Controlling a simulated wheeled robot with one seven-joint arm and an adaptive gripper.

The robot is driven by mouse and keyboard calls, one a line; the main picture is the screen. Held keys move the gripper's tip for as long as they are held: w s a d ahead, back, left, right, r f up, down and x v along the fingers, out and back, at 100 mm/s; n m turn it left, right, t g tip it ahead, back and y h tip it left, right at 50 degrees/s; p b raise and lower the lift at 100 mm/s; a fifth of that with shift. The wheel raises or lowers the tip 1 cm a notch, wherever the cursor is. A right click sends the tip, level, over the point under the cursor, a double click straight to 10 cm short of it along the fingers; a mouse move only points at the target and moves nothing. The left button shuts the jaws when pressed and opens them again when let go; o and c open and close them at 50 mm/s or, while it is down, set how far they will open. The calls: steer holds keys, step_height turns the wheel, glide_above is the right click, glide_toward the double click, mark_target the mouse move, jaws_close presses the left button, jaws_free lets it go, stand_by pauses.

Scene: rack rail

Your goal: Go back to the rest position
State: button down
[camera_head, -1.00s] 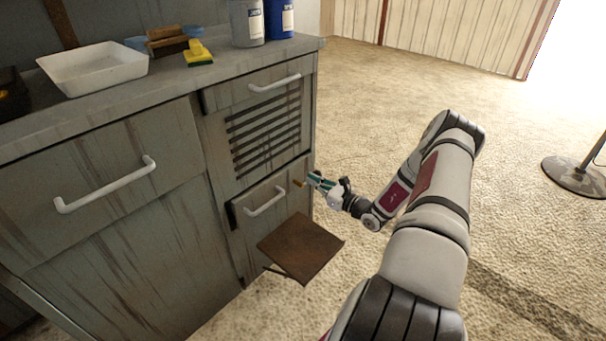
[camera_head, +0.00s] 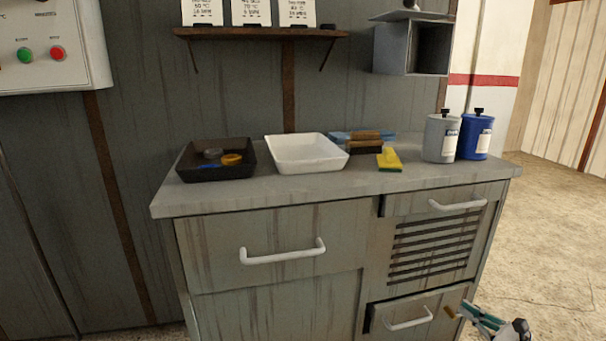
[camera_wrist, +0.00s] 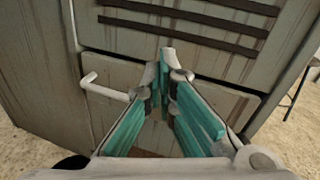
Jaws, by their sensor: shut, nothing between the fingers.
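My gripper (camera_head: 470,316) is at the bottom right of the head view, in front of the cabinet's lower right side. Its teal fingers are shut and hold nothing. In the wrist view my gripper (camera_wrist: 165,65) points at the cabinet front, with the fingertips together. The lower drawer (camera_head: 412,309) with its white handle (camera_head: 410,322) is left of the fingers in the head view. The same handle (camera_wrist: 103,88) shows left of the fingers in the wrist view. I cannot tell the exact gap to the cabinet. Most of my arm is out of the head view.
The worktop (camera_head: 225,198) carries a black tray (camera_head: 215,175), a white tray (camera_head: 305,155), a yellow sponge (camera_head: 389,160), a grey canister (camera_head: 441,137) and a blue canister (camera_head: 474,137). Open floor (camera_head: 555,235) lies to the right.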

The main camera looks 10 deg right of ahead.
steer(key=s+a+r+n+g+y, duration=0.1)
steer(key=a+r+n+g+y, duration=0.6)
steer(key=a+r+n+g, duration=0.9)
steer(key=s+a+r+n+h, duration=0.2)
steer(key=s+a+r, duration=0.3)
steer(key=a, duration=0.3)
steer(key=s+a+r+n+h, duration=0.1)
steer(key=s+a+r+n, duration=0.2)
steer(key=s+a+r, duration=0.45)
steer(key=s+a+n+h, duration=0.1)
steer(key=s+n+h, duration=0.85)
steer(key=s, duration=1.15)
step_height(320, 180, up, 31)
steer(key=t+p, duration=0.3)
steer(key=p, duration=2.5)
steer(key=shift+s+d+f, duration=0.15)
steer(key=shift+s+d, duration=0.05)
steer(key=shift+d, duration=0.1)
steer(key=shift+h, duration=0.25)
